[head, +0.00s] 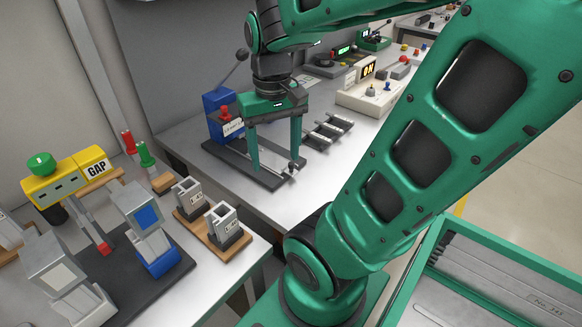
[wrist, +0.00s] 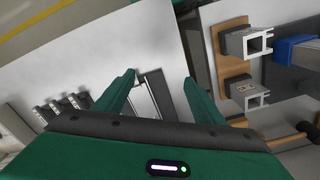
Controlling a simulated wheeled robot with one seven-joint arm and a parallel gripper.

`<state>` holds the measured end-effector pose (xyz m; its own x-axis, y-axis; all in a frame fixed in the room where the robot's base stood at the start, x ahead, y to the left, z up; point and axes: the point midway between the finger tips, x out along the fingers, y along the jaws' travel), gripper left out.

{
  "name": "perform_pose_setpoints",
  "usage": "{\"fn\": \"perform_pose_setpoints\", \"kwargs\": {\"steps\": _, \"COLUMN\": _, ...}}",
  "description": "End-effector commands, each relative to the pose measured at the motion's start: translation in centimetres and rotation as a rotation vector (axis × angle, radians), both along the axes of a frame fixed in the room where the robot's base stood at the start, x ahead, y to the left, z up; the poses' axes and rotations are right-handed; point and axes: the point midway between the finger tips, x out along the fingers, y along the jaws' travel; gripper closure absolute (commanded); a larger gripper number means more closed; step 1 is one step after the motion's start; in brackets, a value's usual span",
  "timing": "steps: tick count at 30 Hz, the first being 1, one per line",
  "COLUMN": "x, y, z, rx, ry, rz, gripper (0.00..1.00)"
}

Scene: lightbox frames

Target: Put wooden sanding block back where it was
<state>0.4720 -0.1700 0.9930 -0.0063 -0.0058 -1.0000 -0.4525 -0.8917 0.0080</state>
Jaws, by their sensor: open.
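I cannot pick out the wooden sanding block with certainty in either view. My gripper (head: 275,166) is open, pointing down over a dark fixture plate (head: 262,177) with metal rails near the edge of the grey bench. Nothing shows held between its fingers. In the wrist view my gripper (wrist: 158,82) has its two green fingers spread, with metal rails (wrist: 157,92) visible between and beyond them. A small brown wooden piece (head: 163,183) lies on the left table beside the red and green handles; I cannot tell whether it is the sanding block.
A wooden board (head: 227,249) with two grey clamp-like parts stands on the near table's right side. A blue box (head: 217,103) with a red knob stands left of my gripper. Dark slotted parts (head: 327,131) lie to its right. A green-rimmed tray (head: 500,262) is at lower right.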

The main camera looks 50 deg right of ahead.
Motion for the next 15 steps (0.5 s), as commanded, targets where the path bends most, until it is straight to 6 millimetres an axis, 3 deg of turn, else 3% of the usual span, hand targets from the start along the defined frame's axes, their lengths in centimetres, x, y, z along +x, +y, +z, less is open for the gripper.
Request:
{"fn": "perform_pose_setpoints", "kwargs": {"steps": 3, "x": -3.4, "y": -0.5, "z": -1.1, "rx": 0.009, "ry": -0.003, "rz": -0.055, "gripper": 0.37}}
{"fn": "perform_pose_setpoints", "kwargs": {"steps": 6, "x": -4.9, "y": -0.3, "z": -1.7, "rx": 0.013, "ry": -0.002, "rz": -0.077, "gripper": 0.37}}
{"fn": "perform_pose_setpoints", "kwargs": {"steps": 15, "x": -5.5, "y": -0.3, "z": -1.9, "rx": 0.016, "ry": -0.001, "rz": -0.087, "gripper": 0.37}}
